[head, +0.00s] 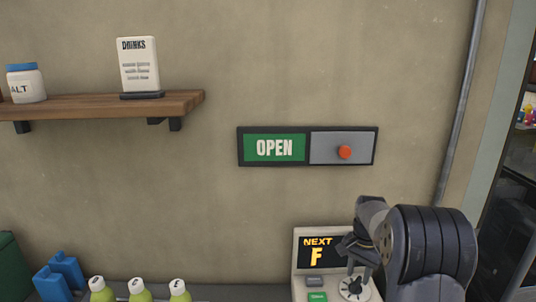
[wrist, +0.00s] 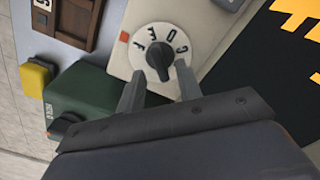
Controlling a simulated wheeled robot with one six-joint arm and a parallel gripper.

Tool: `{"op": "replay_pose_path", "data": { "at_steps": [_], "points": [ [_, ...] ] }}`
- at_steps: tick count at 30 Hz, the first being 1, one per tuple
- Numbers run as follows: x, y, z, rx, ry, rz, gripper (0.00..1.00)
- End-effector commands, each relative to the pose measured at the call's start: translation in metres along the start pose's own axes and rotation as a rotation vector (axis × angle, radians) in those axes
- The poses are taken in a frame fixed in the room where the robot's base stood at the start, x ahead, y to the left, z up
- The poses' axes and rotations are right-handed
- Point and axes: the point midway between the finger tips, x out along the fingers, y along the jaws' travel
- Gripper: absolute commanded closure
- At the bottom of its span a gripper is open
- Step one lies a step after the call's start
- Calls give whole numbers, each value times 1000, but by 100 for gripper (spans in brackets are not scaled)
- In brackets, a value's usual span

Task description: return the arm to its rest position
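My gripper (head: 352,262) is at the lower right in the head view, in front of the white machine (head: 300,262) with the "NEXT F" screen (head: 317,252). The machine's round white dial (head: 354,288) is just below it. In the wrist view, my gripper (wrist: 160,72) has two grey fingers spread apart, with nothing held between them. The lettered dial (wrist: 160,35) and its dark knob (wrist: 156,54) lie just beyond the fingertips. I cannot tell whether a finger touches the knob.
An OPEN sign (head: 275,148) with a red slider knob (head: 345,152) is on the wall above. A wooden shelf (head: 100,105) is upper left. Green bottles (head: 140,290) stand lower left. A green box (wrist: 95,100) is beside the machine.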

Motion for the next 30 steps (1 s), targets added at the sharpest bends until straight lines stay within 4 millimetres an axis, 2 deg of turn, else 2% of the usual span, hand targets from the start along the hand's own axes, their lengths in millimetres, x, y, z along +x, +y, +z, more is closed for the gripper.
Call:
{"op": "replay_pose_path", "data": {
  "at_steps": [3,8,23,26,30],
  "points": [
    [19,0,0,0,-3,2,66],
    [33,0,0,0,-1,1,66],
    [30,0,0,-23,1,-1,66],
    [24,0,0,3,3,-2,66],
    [3,-1,-1,0,5,-3,66]
  ]
}}
